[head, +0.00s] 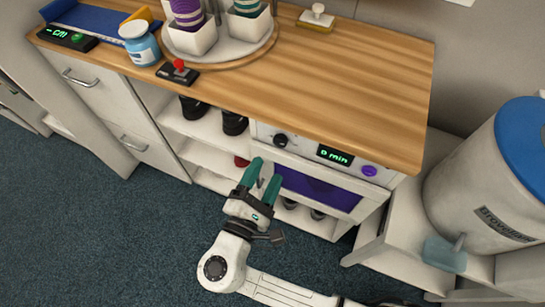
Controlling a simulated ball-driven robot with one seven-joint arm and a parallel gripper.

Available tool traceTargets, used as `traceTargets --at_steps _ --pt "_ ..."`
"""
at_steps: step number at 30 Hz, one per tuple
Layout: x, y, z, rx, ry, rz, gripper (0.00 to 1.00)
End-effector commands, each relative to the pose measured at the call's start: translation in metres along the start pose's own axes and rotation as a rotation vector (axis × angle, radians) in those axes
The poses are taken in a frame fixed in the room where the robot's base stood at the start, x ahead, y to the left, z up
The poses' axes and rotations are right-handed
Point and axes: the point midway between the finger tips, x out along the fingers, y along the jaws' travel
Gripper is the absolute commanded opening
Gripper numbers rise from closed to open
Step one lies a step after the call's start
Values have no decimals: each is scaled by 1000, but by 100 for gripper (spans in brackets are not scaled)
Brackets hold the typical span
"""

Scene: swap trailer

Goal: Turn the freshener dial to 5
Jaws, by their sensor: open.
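A panel (312,152) set into the front of the cabinet carries a black round dial (281,140) at its left. A green-lit display (335,155) sits to the dial's right and seems to read "0 min". A purple knob or button (369,170) is at the panel's right end. The dial's markings are too small to read. My gripper (266,173), with teal fingers, is open and empty. In the picture it is just below the dial, apart from it, in front of the purple-blue window (318,188) under the panel.
The wooden counter (350,85) overhangs the panel. Black shoes (234,122) sit in the shelves. A large white drum (490,180) stands right. The carpet is clear.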

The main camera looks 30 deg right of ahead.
Motion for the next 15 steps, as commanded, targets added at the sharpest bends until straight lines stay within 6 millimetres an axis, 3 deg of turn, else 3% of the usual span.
traceTargets --at_steps 6,15 --pt "-26 0 0 0 0 -1 63" --pt "-32 0 0 0 -1 -1 63"
